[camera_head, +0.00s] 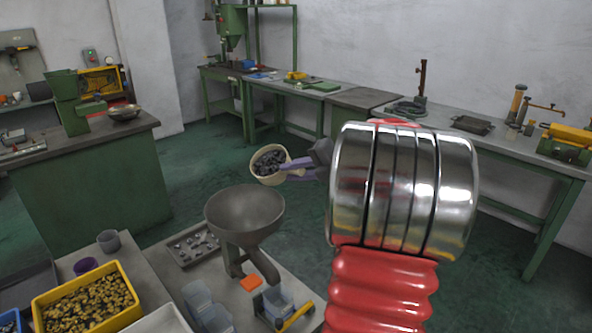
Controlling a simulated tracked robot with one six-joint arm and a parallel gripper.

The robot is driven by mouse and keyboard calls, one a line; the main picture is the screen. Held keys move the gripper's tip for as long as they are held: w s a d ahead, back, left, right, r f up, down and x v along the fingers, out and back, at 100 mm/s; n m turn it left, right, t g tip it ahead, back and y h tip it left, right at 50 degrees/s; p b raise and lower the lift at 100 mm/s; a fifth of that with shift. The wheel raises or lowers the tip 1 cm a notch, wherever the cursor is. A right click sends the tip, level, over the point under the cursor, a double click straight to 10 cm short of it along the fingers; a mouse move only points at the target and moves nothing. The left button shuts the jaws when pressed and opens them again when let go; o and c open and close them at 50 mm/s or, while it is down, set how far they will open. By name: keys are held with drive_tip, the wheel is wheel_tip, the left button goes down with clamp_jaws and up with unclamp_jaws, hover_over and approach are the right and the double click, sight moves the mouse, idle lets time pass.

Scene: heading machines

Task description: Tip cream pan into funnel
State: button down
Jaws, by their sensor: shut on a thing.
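The cream pan (257,178) is held in the air above and behind the rim of the grey funnel (245,208). Dark pieces lie inside the pan, and its open side is tilted toward the camera. My gripper (287,172) is shut on the pan's right side, with its purple fingers at the pan's edge. The funnel is a wide bowl on a bracket stand, and its inside looks empty from here. The large metal rings and red bellows of my arm fill the right centre and hide part of the bench behind.
A yellow crate (134,310) of brass-coloured pieces stands front left, near a purple cup (87,267) and a grey cup (108,240). A tray of small parts (178,258) lies left of the funnel stand. Clear bins (198,296) and an orange block (250,283) sit below it.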

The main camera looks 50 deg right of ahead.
drive_tip(key=a+f+n+h, duration=0.2)
drive_tip(key=a+n+h, duration=0.3)
drive_tip(key=n, duration=0.2)
drive_tip(key=shift+a+f+t+h, duration=0.25)
drive_tip(key=shift+f+t+h, duration=0.05)
drive_tip(key=shift+f+h, duration=0.1)
idle(0.8)
idle(0.8)
drive_tip(key=shift+s, duration=0.1)
